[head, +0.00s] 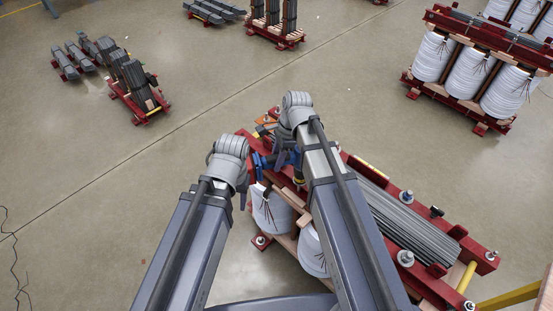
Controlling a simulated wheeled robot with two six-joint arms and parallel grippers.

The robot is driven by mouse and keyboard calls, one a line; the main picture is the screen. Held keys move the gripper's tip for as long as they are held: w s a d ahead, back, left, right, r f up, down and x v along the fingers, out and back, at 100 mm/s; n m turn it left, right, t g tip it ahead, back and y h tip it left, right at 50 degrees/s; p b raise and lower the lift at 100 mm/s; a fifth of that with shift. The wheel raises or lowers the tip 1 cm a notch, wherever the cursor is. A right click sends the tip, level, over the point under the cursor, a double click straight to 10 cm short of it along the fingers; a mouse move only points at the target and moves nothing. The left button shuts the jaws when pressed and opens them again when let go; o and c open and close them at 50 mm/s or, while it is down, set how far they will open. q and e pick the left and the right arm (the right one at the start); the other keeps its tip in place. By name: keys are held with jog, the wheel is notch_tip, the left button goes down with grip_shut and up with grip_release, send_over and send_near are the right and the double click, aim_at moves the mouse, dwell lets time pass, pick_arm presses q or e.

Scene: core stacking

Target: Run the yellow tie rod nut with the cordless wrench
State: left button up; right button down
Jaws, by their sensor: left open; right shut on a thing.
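The transformer core (420,214) lies below my arms, with red clamp beams, grey laminations and white coils. Yellow tie rods show at its far edge (370,166) and near right end (466,277). I cannot make out the yellow nut itself; my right arm covers part of the core. My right gripper (284,152), largely hidden under its wrist, is shut on the cordless wrench (264,161), a blue and dark tool over the core's far left end. My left gripper (242,190) is open beside the core's left edge, its fingers mostly hidden by its wrist.
Silver nuts and washers (406,258) stand on the red beams. A finished-looking core with white coils (464,66) stands at the upper right. Red stands with grey laminations (138,93) stand at the upper left. The floor (90,200) on the left is mostly clear.

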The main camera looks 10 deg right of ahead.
dwell(0.4)
jog(key=shift+r+p, duration=3.2)
notch_tip(320, 180, up, 5)
jog(key=p, duration=0.5)
jog(key=shift+d, duration=0.1)
